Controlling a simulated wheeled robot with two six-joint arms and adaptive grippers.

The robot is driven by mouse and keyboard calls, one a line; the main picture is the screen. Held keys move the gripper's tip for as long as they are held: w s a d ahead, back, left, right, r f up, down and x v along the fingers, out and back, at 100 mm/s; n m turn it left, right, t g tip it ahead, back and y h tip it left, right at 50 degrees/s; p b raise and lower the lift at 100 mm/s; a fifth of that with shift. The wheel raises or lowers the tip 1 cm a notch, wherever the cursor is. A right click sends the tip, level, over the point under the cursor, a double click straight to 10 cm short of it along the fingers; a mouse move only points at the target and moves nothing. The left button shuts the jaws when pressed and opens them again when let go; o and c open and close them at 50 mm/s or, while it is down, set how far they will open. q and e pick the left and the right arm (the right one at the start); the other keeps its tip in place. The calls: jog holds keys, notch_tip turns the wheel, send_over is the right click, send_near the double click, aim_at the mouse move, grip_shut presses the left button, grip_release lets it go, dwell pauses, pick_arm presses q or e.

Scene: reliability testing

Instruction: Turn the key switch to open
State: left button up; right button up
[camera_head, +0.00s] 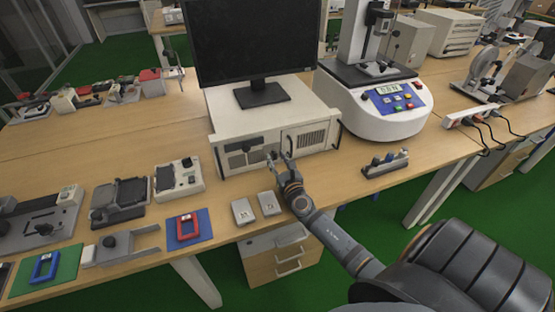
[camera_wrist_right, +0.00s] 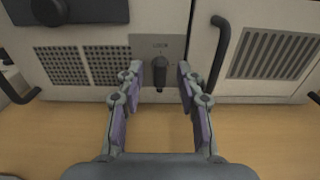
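The key switch (camera_wrist_right: 160,68) is a dark knob on a grey plate marked "LOCK", on the front of a beige computer case. The case (camera_head: 232,121) stands on the wooden table in the head view. My right gripper (camera_wrist_right: 160,70) is open in the right wrist view, with one finger on each side of the key switch and gaps between. In the head view my right gripper (camera_head: 280,160) is at the case front and hides the switch. My left gripper is not in view.
A black monitor (camera_head: 255,40) stands on the case. A black handle (camera_wrist_right: 220,50) is just right of the fingers. Two small grey boxes (camera_head: 256,207) lie left of my right arm. A white testing machine (camera_head: 385,120) stands to the right.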

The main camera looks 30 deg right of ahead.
jog(key=shift+c, duration=0.2)
grip_shut()
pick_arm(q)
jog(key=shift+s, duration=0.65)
